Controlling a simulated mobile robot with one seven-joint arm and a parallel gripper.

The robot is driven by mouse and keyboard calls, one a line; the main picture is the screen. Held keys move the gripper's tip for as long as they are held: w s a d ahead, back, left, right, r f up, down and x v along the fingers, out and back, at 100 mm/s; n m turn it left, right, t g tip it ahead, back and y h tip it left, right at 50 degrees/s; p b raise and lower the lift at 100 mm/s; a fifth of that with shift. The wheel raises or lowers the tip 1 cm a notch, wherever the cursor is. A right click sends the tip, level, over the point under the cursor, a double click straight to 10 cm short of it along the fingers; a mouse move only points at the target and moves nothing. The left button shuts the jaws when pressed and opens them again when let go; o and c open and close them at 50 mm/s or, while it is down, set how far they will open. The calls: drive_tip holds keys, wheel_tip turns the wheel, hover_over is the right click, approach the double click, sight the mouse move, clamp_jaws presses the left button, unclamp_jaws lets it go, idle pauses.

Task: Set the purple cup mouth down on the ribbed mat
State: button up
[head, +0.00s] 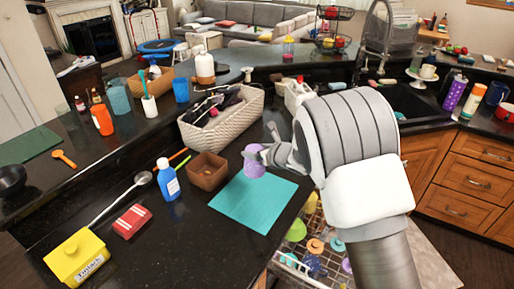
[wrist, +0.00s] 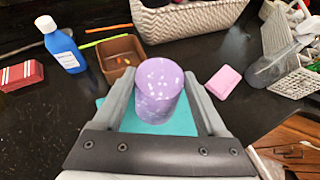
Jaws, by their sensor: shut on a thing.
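The purple cup (head: 254,161) is held between the fingers of my gripper (head: 267,153), over the far part of the teal mat (head: 252,205). In the wrist view the cup (wrist: 158,92) stands upright between both fingers (wrist: 158,80), with a closed, speckled round end facing up, so its mouth appears to point down. The mat's ribs are too fine to make out.
A brown square bowl (head: 207,167) stands close left of the mat, with a blue bottle (head: 168,180) beyond it. A woven basket (head: 225,122) is behind. A pink block (wrist: 223,82) lies to the cup's right. An open dish rack (head: 300,262) is below the counter edge.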

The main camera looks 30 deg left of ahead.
sight(260, 167)
drive_tip(key=shift+f+b, duration=1.1)
drive_tip(key=shift+f, duration=2.1)
wheel_tip(260, 167, down, 5)
drive_tip(key=b, duration=0.6)
drive_tip(key=o, duration=1.4)
drive_tip(key=shift+r, duration=0.1)
drive_tip(key=b+v, duration=0.2)
drive_tip(key=v, duration=1.5)
drive_tip(key=shift+s, duration=0.15)
drive_tip(key=shift+d, duration=0.15)
